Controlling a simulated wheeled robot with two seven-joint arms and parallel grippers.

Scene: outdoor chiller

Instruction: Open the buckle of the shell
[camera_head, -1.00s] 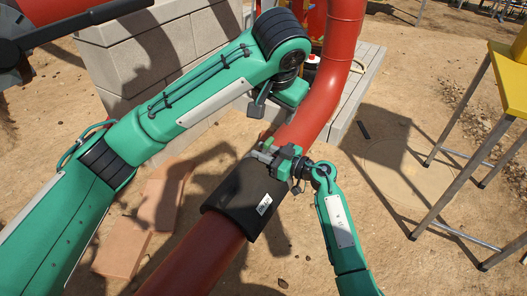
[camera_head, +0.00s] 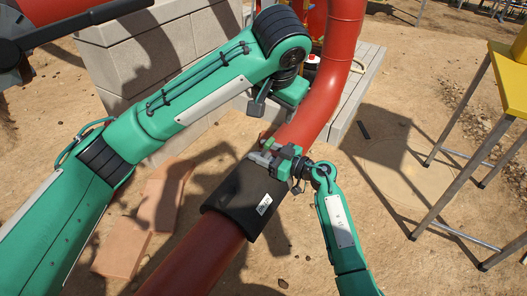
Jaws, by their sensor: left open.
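The shell (camera_head: 236,203) is a black sleeve wrapped around the red pipe (camera_head: 196,262), with a small white label on its side. My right gripper (camera_head: 268,154) is at the shell's upper end, over its top edge. The buckle is not clear there; the gripper covers that spot, and I cannot tell whether its jaws are open or closed on anything. My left gripper (camera_head: 262,100) is above and apart from the shell, near the upper pipe bend. It is open and holds nothing that I can see.
A grey block wall (camera_head: 130,55) stands behind my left arm. Reddish bricks (camera_head: 122,248) lie on the sand at lower left. A yellow-topped metal stand (camera_head: 478,95) is at right.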

